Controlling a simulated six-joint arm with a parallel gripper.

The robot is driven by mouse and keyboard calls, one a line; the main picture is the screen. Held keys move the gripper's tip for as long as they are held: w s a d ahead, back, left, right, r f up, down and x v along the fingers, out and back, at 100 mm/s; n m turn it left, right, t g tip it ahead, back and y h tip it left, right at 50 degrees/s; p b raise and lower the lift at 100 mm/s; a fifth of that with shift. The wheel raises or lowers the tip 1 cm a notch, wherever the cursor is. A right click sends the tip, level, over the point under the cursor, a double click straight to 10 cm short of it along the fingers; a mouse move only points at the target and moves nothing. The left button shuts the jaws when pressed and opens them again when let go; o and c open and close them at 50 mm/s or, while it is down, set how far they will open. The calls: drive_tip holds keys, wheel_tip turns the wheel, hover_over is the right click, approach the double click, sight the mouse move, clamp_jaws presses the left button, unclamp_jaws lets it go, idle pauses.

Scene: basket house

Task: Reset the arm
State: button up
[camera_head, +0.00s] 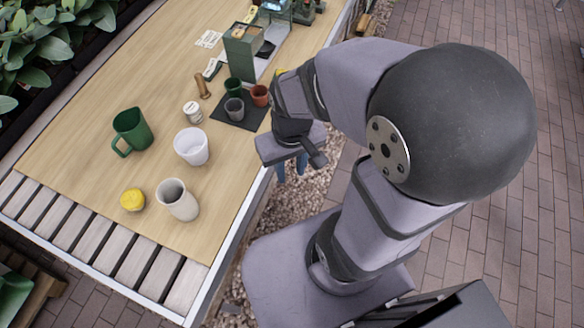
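My arm is bent and stands beside the right edge of the wooden table (95,165). My gripper (291,169) hangs pointing down just off that edge, over the gravel. Its two bluish fingertips show apart, with a gap between them and nothing seen held. The upper part of the gripper is hidden behind its own housing.
On the table stand a green mug (131,131), a white cup (191,146), a pale cup (178,200), a yellow lump (132,200) and a white jar (193,112). Small pots stand on a dark mat (240,118) near my wrist, by a green box (240,58).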

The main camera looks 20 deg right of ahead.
drive_tip(key=shift+s+d, duration=0.2)
drive_tip(key=shift+s, duration=0.05)
drive_tip(key=shift+r+p, duration=0.75)
drive_tip(key=shift+r, duration=0.05)
